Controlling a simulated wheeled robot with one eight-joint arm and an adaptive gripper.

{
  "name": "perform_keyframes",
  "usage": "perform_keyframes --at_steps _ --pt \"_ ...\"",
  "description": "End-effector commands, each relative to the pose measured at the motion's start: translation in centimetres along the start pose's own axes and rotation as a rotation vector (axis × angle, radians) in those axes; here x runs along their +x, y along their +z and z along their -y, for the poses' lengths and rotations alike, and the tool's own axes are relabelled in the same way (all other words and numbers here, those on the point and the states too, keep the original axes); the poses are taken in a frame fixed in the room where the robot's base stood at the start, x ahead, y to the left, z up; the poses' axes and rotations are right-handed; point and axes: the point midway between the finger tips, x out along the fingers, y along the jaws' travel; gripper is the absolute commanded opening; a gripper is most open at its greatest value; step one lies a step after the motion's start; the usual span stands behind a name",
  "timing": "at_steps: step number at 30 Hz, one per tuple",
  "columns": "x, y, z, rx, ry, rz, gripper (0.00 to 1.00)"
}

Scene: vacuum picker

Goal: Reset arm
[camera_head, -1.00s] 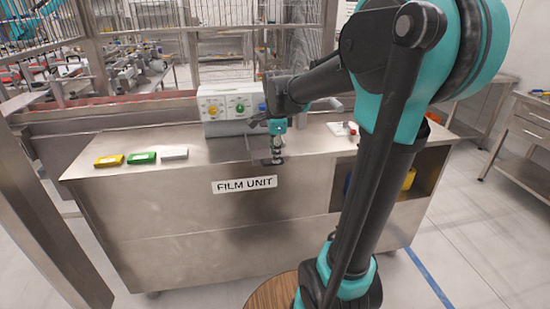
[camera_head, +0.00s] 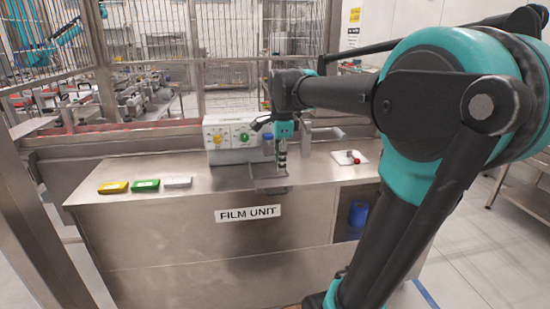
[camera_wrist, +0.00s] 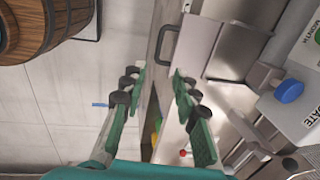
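My arm reaches in from the right in the head view, with my gripper (camera_head: 281,165) pointing down above the front edge of the steel counter (camera_head: 230,185) labelled FILM UNIT. In the wrist view my gripper (camera_wrist: 158,80) has its two green fingers apart, with nothing between them. The counter's front edge and a handle (camera_wrist: 168,45) lie beyond the fingers. The exact height of the fingertips above the counter is hard to tell.
A control box (camera_head: 232,139) stands at the back of the counter. Yellow (camera_head: 113,187), green (camera_head: 145,185) and white (camera_head: 178,182) packs lie at left. A white board (camera_head: 349,157) is at right. A wooden barrel (camera_wrist: 25,30) stands on the floor. The counter's middle-left is clear.

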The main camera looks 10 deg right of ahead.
Motion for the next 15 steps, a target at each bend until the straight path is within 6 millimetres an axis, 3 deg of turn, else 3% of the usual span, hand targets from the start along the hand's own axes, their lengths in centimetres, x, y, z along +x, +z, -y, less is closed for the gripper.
perform_keyframes --at_steps 5,15 --pt "2.7 -0.5 -1.7 -0.161 -0.021 0.001 0.30" --pt "13.0 -2.5 -10.8 -0.893 -0.108 -0.042 0.30"
